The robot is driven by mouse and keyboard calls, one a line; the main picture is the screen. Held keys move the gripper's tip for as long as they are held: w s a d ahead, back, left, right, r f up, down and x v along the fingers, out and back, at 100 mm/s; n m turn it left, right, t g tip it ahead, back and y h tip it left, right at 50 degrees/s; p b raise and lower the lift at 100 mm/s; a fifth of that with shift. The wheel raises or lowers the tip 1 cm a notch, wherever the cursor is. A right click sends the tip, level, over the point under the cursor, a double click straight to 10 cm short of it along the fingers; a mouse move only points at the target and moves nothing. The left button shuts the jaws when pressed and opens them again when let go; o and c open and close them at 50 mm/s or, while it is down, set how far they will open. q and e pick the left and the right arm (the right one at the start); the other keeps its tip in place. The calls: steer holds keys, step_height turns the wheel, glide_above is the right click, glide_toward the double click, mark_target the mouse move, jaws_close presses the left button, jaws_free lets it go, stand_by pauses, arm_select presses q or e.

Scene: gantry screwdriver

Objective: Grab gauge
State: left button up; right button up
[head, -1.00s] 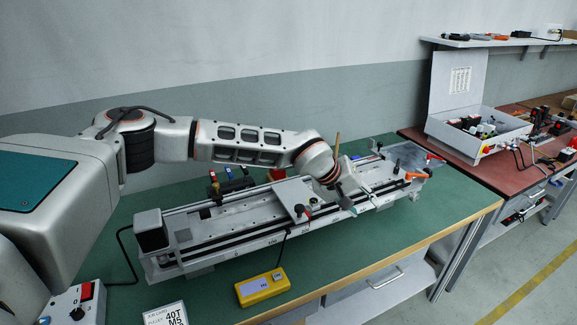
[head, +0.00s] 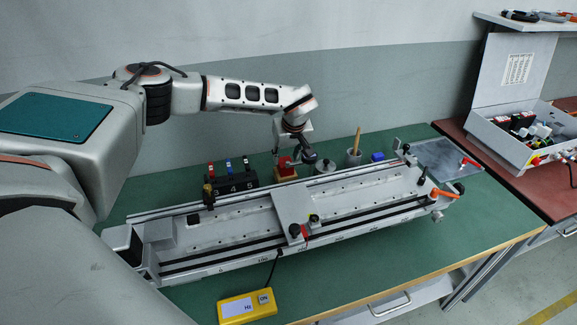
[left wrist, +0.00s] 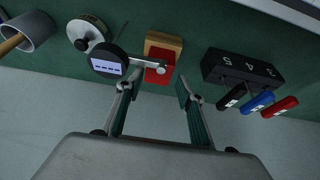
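The gauge (left wrist: 108,62) is a dark round digital dial with a lit display and a grey arm reaching right. In the left wrist view it lies just beyond my left gripper (left wrist: 155,88), ahead of the left finger. The gripper is open and empty, its two fingers apart. The gauge's arm end lies in front of the gap, over a red pad on a wooden block (left wrist: 166,42). In the head view the gauge (head: 308,153) shows small and dark behind the rail, by my left gripper (head: 288,152). My right gripper is not in view.
The long rail fixture (head: 240,228) lies in front of the gauge. A black holder (left wrist: 240,68) with coloured handles stands to one side. A round metal piece (left wrist: 86,32) and a grey cup (left wrist: 36,28) stand on the other. A yellow box (head: 248,306) is at the table's front.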

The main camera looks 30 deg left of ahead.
mark_target(286, 161)
arm_select(q)
steer(key=x, duration=0.5)
steer(key=shift+w+f, duration=0.15)
jaws_close()
steer(key=shift+r, duration=0.2)
